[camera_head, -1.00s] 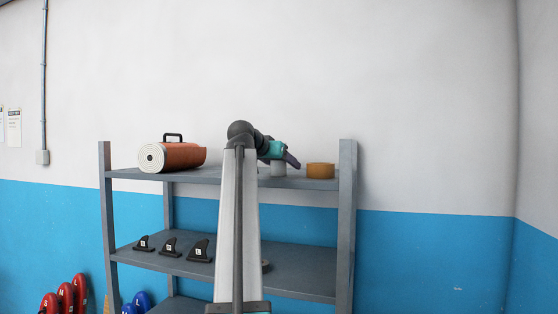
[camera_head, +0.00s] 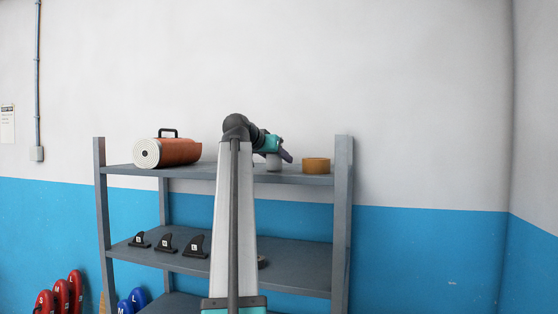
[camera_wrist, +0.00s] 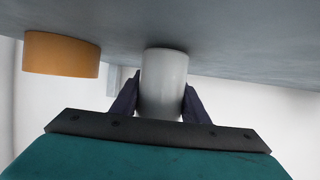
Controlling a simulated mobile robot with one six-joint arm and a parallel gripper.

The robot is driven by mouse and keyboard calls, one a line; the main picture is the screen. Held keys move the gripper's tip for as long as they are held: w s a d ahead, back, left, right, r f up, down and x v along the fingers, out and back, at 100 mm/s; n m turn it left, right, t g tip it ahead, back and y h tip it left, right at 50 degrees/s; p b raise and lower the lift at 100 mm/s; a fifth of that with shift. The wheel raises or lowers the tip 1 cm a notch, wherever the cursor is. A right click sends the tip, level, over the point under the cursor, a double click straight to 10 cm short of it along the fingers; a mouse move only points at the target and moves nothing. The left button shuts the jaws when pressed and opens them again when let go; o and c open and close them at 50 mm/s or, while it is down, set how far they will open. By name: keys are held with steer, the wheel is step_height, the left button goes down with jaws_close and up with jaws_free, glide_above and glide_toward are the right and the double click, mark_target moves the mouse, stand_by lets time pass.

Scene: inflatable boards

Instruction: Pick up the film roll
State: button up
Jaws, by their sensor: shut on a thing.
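The film roll (camera_wrist: 164,82) is a plain pale grey upright cylinder. In the wrist view it stands between the two dark fingers of my gripper (camera_wrist: 161,92), which is shut on it from both sides. In the head view the film roll (camera_head: 273,163) shows at the top shelf, partly covered by my gripper (camera_head: 284,156). I cannot tell whether it still touches the shelf or is just clear of it.
A tan roll (camera_head: 316,166) stands close to the right on the top shelf (camera_head: 225,172); it also shows in the wrist view (camera_wrist: 60,55). An orange cylinder with a handle (camera_head: 168,151) lies at the left. Black fins (camera_head: 167,244) stand on the shelf below.

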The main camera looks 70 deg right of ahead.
steer(key=shift+r+b, duration=0.9)
steer(key=shift+r, duration=0.65)
steer(key=a, duration=0.3)
steer(key=w+a+b, duration=0.1)
steer(key=a, duration=0.2)
steer(key=w+a+r, duration=0.1)
steer(key=a, duration=0.3)
steer(key=shift+w+b, duration=0.1)
steer(key=shift+b, duration=0.3)
steer(key=shift+w+a+r+p, duration=0.1)
steer(key=shift+w+a+p, duration=0.15)
steer(key=shift+a+p, duration=0.55)
steer(key=shift+w+a+r+p, duration=0.1)
steer(key=shift+w+a+p, duration=0.1)
steer(key=shift+a+p, duration=0.65)
steer(key=shift+w+a+p, duration=0.25)
steer(key=shift+a+p, duration=0.25)
steer(key=shift+a, duration=0.6)
